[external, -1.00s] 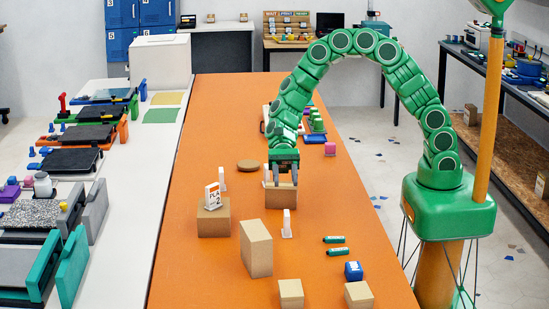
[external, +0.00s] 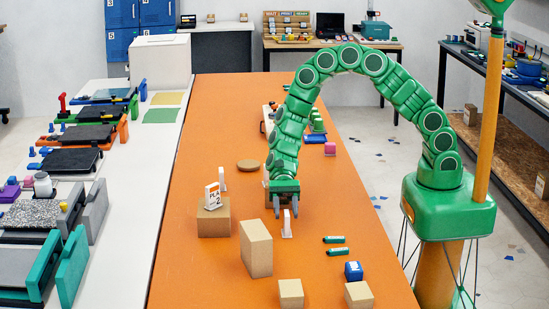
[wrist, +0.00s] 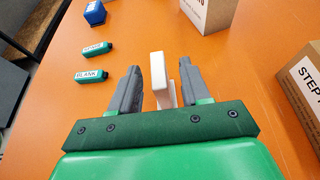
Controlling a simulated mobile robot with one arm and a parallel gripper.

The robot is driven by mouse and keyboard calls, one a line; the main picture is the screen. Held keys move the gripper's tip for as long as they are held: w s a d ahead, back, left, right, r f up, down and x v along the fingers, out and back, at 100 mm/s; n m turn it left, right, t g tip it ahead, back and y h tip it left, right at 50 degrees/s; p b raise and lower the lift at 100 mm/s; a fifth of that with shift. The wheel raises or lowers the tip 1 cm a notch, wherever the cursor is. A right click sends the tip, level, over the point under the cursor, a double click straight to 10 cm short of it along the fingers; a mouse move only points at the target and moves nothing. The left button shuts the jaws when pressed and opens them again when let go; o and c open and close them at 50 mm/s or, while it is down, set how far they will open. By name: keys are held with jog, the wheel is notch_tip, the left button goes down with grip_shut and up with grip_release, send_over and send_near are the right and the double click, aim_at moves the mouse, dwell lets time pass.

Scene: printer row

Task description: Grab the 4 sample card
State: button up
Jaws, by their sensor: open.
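A narrow white upright card (external: 287,224) stands on the orange table, seen nearly edge-on; its number does not show. It also shows in the wrist view (wrist: 159,82), between the two grey fingers of my gripper (wrist: 160,68), with a gap to each finger. In the external view my gripper (external: 286,207) points down at this card, open and empty. Another white card (external: 212,193), marked PLA 2, stands on a cardboard box to the left. A third white card (external: 222,180) stands behind that box, its label not readable.
A tall cardboard box (external: 256,249) stands left of my gripper, in front. Two green markers (external: 335,245) and a blue block (external: 353,271) lie to the right. Cardboard boxes (external: 291,294) stand at the front. A round brown disc (external: 250,165) lies farther back.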

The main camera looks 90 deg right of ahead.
aim_at(288, 224)
jog(key=shift+f+x, duration=0.15)
jog(key=shift+x, duration=1)
jog(key=shift+f+x, duration=0.15)
jog(key=shift+x, duration=1.05)
jog(key=shift+d, duration=0.15)
jog(key=shift+c, duration=0.2)
grip_shut()
